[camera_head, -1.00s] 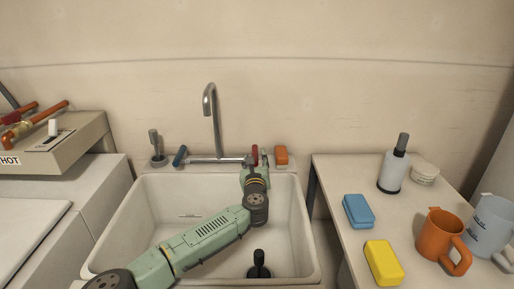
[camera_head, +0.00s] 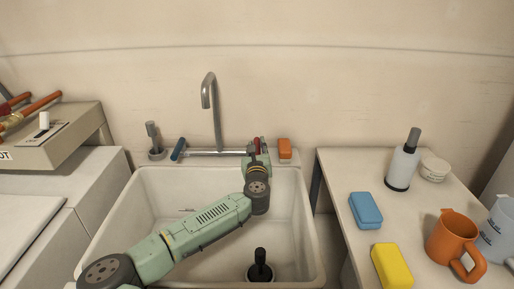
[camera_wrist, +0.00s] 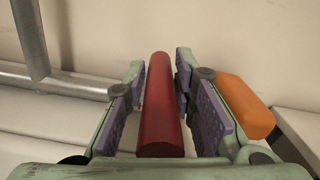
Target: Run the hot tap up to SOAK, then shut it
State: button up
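The red tap handle (camera_head: 257,144) is at the right end of the faucet above the sink (camera_head: 307,222). In the wrist view the red handle (camera_wrist: 160,110) lies between my gripper's purple pads (camera_wrist: 160,85). The fingers are apart, with a gap at the left; contact at the right is unclear. In the head view my gripper (camera_head: 257,150) partly hides the handle. The grey spout (camera_head: 211,105) rises at the back, and no water stream is visible. The blue tap handle (camera_head: 178,149) is on the left. A small mark (camera_head: 187,210) on the basin's back wall is unreadable.
An orange block (camera_head: 285,149) sits close right of my gripper. A black plunger-like thing (camera_head: 260,267) stands in the basin. The right counter (camera_head: 345,165) holds a bottle, sponges, a mug and a jug. A box with a slider (camera_head: 50,135) is at left.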

grip_shut()
dwell(0.3)
